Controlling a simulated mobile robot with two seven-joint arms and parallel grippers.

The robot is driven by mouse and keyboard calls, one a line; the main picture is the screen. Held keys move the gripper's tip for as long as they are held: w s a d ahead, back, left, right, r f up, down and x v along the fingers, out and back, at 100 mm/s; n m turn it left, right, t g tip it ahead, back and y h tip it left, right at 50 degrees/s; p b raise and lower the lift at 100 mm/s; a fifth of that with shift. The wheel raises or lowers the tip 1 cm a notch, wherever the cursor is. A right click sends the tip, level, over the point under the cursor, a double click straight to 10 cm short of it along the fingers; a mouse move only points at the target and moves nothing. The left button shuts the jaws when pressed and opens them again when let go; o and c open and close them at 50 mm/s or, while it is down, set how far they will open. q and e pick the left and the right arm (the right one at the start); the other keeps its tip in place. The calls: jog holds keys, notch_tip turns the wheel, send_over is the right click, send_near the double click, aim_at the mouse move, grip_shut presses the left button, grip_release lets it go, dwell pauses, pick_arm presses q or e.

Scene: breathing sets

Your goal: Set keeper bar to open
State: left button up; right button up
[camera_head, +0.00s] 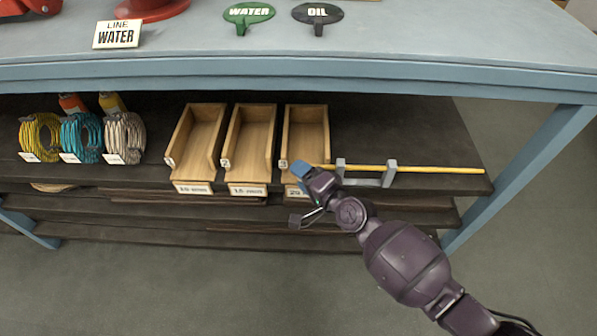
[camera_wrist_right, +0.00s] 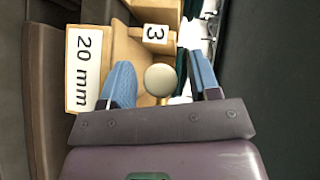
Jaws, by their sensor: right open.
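The keeper bar (camera_head: 430,169) is a thin yellow rod along the front of the shelf. It lies roughly level in two grey brackets (camera_head: 389,174) and runs right from the front of bin 3 (camera_head: 305,135). Its left end is at my right gripper (camera_head: 303,172), which partly hides it. In the right wrist view, my right gripper (camera_wrist_right: 161,72) is open, with a pale round knob or rod end (camera_wrist_right: 161,80) between its blue fingers. I cannot tell whether the fingers touch it. My left gripper is not in view.
Two more wooden bins (camera_head: 250,140) stand left of bin 3, with coiled hoses (camera_head: 82,137) further left. A "20 mm" label (camera_wrist_right: 86,70) is close to the fingers. The worktop (camera_head: 400,35) overhangs the shelf. Bare shelf (camera_head: 405,125) lies behind the bar.

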jog(key=shift+x, duration=0.85)
grip_shut()
jog(key=shift+d+b, duration=0.7)
jog(key=shift+d, duration=1.8)
